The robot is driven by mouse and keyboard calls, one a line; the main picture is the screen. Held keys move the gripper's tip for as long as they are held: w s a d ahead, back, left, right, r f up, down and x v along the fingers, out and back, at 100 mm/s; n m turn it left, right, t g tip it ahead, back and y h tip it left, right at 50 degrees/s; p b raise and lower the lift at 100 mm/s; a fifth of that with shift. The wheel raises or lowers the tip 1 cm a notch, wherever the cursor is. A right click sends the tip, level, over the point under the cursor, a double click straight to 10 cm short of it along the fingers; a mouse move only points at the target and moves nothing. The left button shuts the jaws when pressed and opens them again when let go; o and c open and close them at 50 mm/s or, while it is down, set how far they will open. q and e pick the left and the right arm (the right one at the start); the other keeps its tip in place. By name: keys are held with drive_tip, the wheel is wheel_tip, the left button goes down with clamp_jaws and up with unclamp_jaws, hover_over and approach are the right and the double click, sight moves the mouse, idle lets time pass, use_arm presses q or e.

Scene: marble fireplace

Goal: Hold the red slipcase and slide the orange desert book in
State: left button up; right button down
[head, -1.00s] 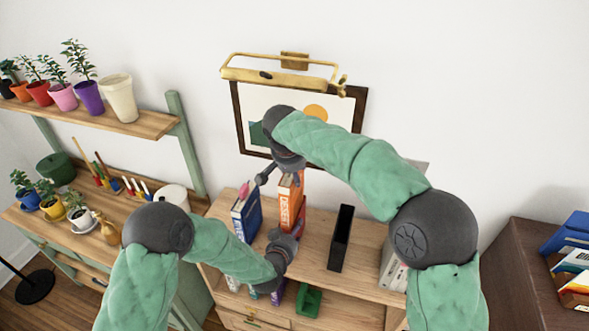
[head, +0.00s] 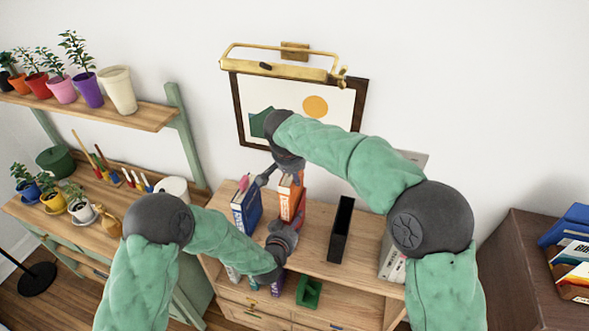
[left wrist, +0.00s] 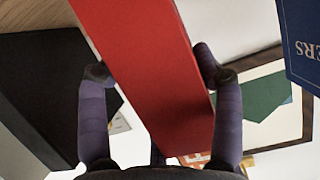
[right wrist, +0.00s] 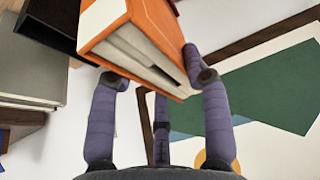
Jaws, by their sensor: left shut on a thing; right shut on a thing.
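The red slipcase (head: 300,214) is upright above the wooden cabinet top in the head view and fills the middle of the left wrist view (left wrist: 150,65). My left gripper (head: 279,236) is shut on its lower part, one finger on each side. The orange desert book (head: 288,197) is upright beside the red in the head view. My right gripper (head: 285,168) is shut on its upper part; the right wrist view shows its orange cover and pale page edges (right wrist: 140,45) between the fingers. How far the book is inside the slipcase is hidden.
A blue book (head: 247,210) stands close on the left, and a black slipcase (head: 341,228) to the right on the cabinet top (head: 315,250). Grey-white volumes (head: 391,262) stand farther right. A framed picture (head: 340,108) hangs behind.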

sight(290, 181)
use_arm(q)
drive_tip(key=shift+s+f, duration=0.25)
drive_tip(key=shift+f, duration=0.1)
use_arm(e)
drive_tip(key=shift+f, duration=4.75)
drive_tip(key=c, duration=0.5)
unclamp_jaws()
drive_tip(key=shift+s+f, duration=0.1)
drive_tip(key=shift+f, duration=0.1)
drive_tip(key=v, duration=1.2)
drive_tip(key=shift+r, duration=0.2)
use_arm(q)
drive_tip(key=o, duration=1.3)
drive_tip(key=shift+w+r, duration=0.15)
drive_tip(key=shift+w, duration=0.05)
drive_tip(key=shift+r, duration=0.1)
